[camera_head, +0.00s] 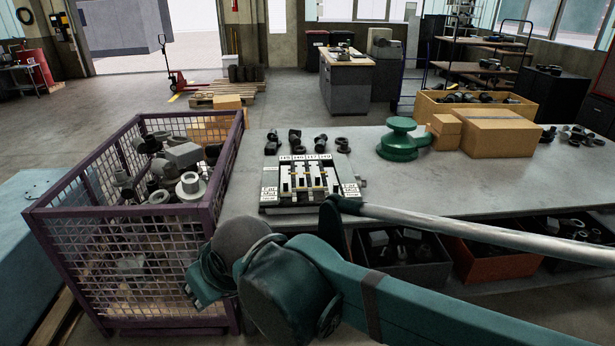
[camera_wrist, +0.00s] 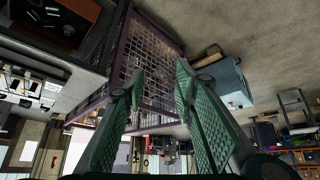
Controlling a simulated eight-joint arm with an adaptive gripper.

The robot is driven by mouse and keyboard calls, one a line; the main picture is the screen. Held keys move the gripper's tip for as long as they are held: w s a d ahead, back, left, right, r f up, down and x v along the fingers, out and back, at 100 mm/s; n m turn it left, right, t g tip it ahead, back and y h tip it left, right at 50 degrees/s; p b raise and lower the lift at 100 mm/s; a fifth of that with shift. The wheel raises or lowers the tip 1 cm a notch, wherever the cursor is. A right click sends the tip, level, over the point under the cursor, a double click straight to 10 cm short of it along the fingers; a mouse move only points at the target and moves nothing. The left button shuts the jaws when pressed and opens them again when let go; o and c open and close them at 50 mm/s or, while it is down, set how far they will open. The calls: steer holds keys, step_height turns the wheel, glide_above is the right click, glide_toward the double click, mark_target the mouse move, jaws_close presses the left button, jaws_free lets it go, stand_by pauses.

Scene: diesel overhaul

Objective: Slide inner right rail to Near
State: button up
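The rail unit (camera_head: 310,184), a flat pale panel with several upright white rails, lies on the near left part of the grey workbench. The inner right rail (camera_head: 317,180) seems to be the one just right of the panel's middle. Small label plates line the panel's far edge and stand at its near corners; their lettering is too small to read surely. My gripper's two green fingers (camera_wrist: 160,76) are apart with nothing between them in the wrist view. In the head view, my arm crosses the foreground, nearer than the panel.
A purple wire-mesh crate (camera_head: 128,258) of metal parts stands left of the workbench (camera_head: 400,195). Dark fittings (camera_head: 294,138) lie behind the panel. A green flanged part (camera_head: 398,140) and cardboard boxes (camera_head: 497,132) stand to the right. Bins of parts (camera_head: 405,270) sit below.

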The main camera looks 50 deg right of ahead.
steer(key=w+d+r+m+g+h+p, duration=0.1)
steer(key=w+d+r, duration=0.3)
steer(key=w+d, duration=0.25)
steer(key=w+d+r+m+g+p, duration=0.1)
steer(key=w+d+r+p, duration=0.1)
steer(key=w+d+r, duration=0.35)
steer(key=w+d+m+g+p, duration=0.1)
steer(key=w+d, duration=0.5)
steer(key=d, duration=0.3)
steer(key=w+d+m+g+p, duration=0.1)
steer(key=w+d+m, duration=0.1)
steer(key=w+d, duration=0.55)
steer(key=m+g+y+p, duration=0.1)
steer(key=m+g+p, duration=0.2)
steer(key=m+p, duration=0.1)
glide_above(316, 176)
step_height(316, 176, down, 17)
steer(key=shift+r, duration=0.2)
steer(key=shift+s+d+f, duration=0.1)
steer(key=shift+d+f, duration=0.2)
steer(key=shift+d, duration=0.1)
